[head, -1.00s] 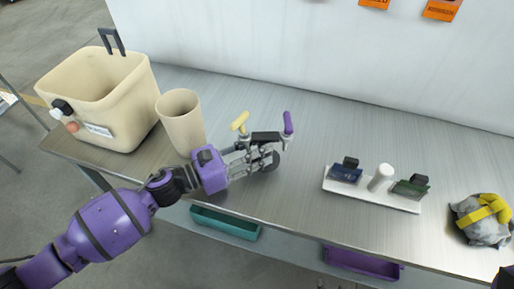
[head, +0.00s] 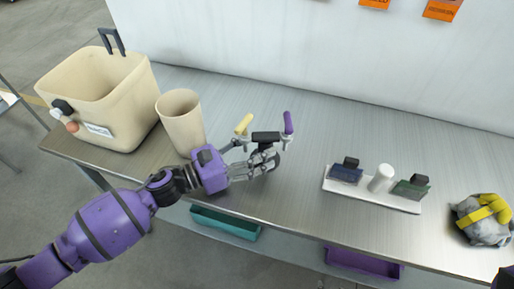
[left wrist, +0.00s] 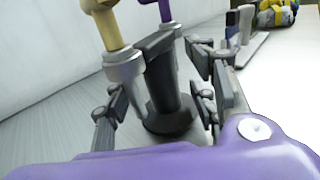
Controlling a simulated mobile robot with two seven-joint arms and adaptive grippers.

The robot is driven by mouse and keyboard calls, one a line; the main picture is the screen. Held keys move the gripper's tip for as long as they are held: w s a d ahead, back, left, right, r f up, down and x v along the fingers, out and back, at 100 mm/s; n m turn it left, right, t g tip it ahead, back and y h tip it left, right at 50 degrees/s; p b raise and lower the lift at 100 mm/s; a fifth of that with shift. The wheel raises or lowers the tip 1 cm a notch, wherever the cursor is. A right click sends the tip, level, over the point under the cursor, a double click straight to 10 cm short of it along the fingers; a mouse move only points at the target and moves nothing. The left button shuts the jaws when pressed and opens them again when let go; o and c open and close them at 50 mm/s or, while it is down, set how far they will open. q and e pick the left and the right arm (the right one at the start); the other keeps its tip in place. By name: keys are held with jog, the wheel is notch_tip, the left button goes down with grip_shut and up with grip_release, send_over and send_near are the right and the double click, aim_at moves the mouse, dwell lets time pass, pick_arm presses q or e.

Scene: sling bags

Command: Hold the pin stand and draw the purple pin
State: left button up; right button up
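The pin stand (head: 266,137) has a dark central post and base with a grey socket on each side. It stands on the metal table, also large in the left wrist view (left wrist: 165,75). The purple pin (head: 288,122) is upright in its right socket, and the yellow pin (head: 243,124) is in the left one. In the left wrist view, the purple pin (left wrist: 167,10) is behind the post and cut off at the top. My left gripper (head: 262,164) is open, with one finger on each side of the post.
A beige cup (head: 181,122) and a beige bin (head: 100,95) stand left of the stand. A white rack (head: 372,195) with small dark items and a grey-yellow bag (head: 483,220) are to the right. Teal (head: 225,222) and purple (head: 362,262) trays sit below the front edge.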

pick_arm(q)
jog(key=v, duration=1.2)
